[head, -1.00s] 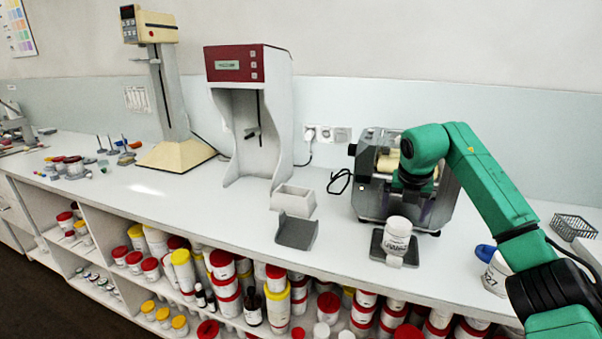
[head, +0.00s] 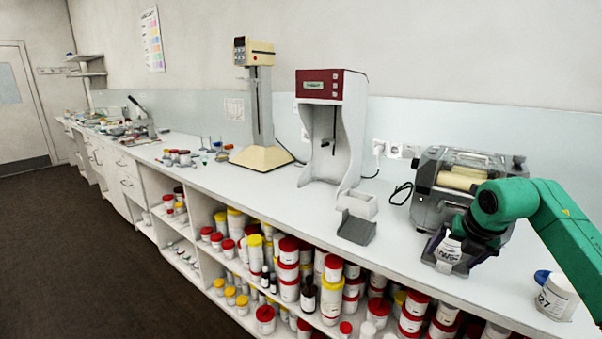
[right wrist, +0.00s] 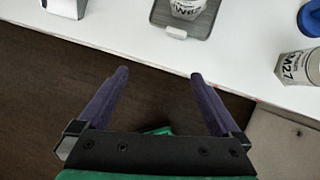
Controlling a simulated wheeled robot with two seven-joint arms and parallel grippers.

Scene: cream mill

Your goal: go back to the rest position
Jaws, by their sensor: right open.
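My right gripper (head: 460,245) comes in from the right in the head view, with its green arm behind it. In the right wrist view my right gripper (right wrist: 158,78) is open, with two purple fingers wide apart and nothing between them. They show against the dark floor, short of the counter edge. A white labelled jar (head: 449,249) stands on a grey tray; in the head view the fingers partly overlap it. In the right wrist view the jar (right wrist: 187,8) is cut by the top edge and apart from the fingers. My left gripper is not in view.
The white counter (head: 300,205) runs along the wall. A grey roller machine (head: 430,180) stands behind my right gripper, a red-topped machine (head: 331,85) farther left. A second labelled jar (head: 556,298) stands at the right. Shelves below hold several jars. The floor (head: 90,230) at left is clear.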

